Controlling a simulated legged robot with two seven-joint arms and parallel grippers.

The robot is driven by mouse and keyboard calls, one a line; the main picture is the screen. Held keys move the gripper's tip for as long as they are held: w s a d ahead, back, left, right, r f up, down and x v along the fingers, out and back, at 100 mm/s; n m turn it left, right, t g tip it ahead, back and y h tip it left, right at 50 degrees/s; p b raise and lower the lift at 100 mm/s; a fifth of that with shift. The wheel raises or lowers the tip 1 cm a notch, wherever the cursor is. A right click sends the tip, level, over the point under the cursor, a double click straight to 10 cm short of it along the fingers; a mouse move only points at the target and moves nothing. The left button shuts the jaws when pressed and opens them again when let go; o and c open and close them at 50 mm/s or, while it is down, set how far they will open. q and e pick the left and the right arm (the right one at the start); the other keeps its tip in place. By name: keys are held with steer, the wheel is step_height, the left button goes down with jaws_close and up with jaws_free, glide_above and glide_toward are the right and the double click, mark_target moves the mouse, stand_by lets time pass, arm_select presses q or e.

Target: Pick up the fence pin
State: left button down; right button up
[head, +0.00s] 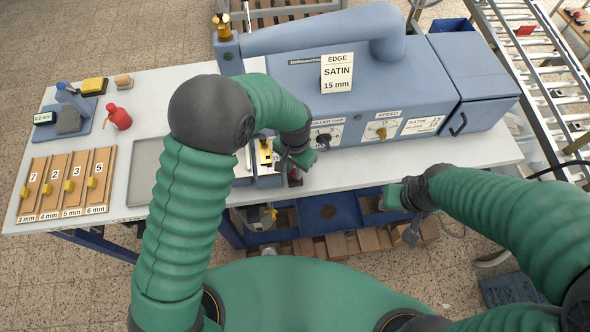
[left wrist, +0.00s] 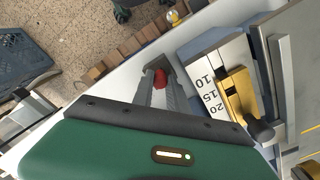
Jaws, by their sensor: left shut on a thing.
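A small red-topped piece, which I take for the fence pin (left wrist: 160,79), shows between the fingertips of my left gripper (left wrist: 158,92) in the left wrist view. The fingers are shut on it. A dark square patch lies around it, and I cannot tell whether the pin is clear of it. In the head view my left gripper (head: 296,176) is at the table's front edge, just right of the brass-coloured fence block (head: 265,152); the pin is mostly hidden there. My right gripper (head: 408,228) hangs in front of the table; its jaws are unclear.
A ruler scale (left wrist: 212,88) lies beside the yellow block (left wrist: 240,95). The blue machine (head: 350,95) fills the table's back right. A slotted wooden board (head: 68,184), a red bottle (head: 118,117) and a grey tray (head: 147,165) stand at left. The right front tabletop (head: 465,152) is clear.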

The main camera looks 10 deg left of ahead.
arm_select(q)
steer(key=shift+r, duration=0.35)
step_height(320, 180, up, 3)
steer(key=shift+w+f+b, duration=0.1)
steer(key=shift+f+b, duration=0.1)
steer(key=shift+b, duration=0.45)
steer(key=s+d+r+b, duration=0.1)
steer(key=s+b, duration=0.2)
steer(key=s, duration=1.3)
steer(key=shift+d+r, duration=0.2)
steer(key=shift+d, duration=0.2)
steer(key=shift+r, duration=0.1)
step_height(320, 180, up, 5)
steer(key=p, duration=0.4)
steer(key=shift+p, duration=0.35)
